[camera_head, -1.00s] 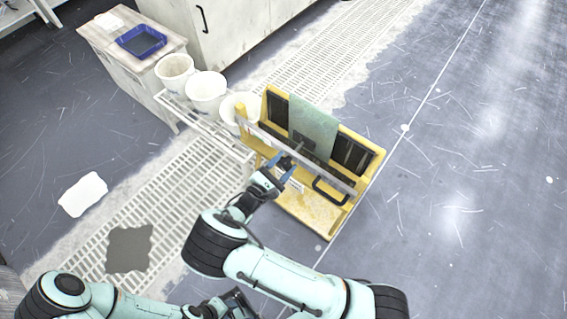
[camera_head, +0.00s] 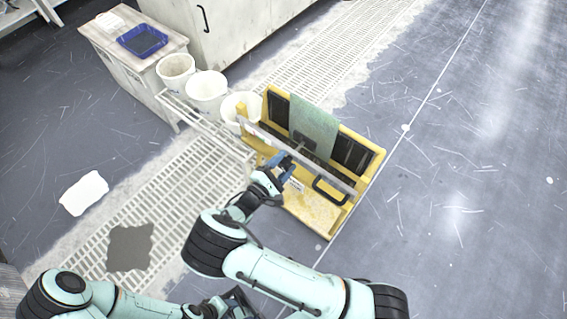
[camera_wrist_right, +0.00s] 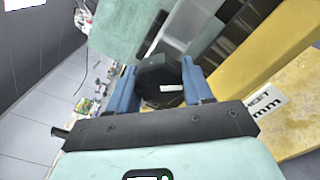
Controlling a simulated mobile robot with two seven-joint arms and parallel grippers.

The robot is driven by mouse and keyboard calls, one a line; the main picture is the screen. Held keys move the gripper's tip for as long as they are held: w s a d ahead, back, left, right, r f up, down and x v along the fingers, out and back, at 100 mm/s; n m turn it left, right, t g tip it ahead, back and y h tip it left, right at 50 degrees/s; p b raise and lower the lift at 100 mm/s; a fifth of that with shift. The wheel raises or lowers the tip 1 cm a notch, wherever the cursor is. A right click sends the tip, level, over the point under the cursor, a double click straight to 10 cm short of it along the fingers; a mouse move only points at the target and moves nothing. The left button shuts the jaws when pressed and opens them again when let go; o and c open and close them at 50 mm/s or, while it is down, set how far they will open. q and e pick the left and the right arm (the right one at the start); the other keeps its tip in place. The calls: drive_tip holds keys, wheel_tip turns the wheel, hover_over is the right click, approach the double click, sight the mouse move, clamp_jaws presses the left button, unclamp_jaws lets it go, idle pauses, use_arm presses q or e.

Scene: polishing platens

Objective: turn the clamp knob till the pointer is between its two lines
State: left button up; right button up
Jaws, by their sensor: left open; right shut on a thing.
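The dark clamp knob (camera_wrist_right: 158,74) sits between the blue fingers of my right gripper (camera_wrist_right: 160,90) in the right wrist view. A short white bar shows on its dark face, but I cannot tell whether it is the pointer. The two lines are not discernible. In the head view my right gripper (camera_head: 282,161) is shut on the knob at the front of the yellow stand (camera_head: 368,152), and the fingers hide the knob there. A green sheet (camera_head: 313,125) stands upright in the stand. My left gripper (camera_head: 236,303) is at the bottom edge, away from the stand, open, partly out of view.
A black handle (camera_head: 330,191) is on the stand's front, right of my right gripper. White buckets (camera_head: 206,88) stand on a rack to the left. A cabinet with a blue tray (camera_head: 142,41) is behind. Floor to the right is clear.

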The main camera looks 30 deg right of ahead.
drive_tip(key=o, duration=1)
drive_tip(key=shift+a, duration=0.1)
drive_tip(key=v, duration=1.3)
drive_tip(key=shift+s+a, duration=0.1)
drive_tip(key=shift+s, duration=0.05)
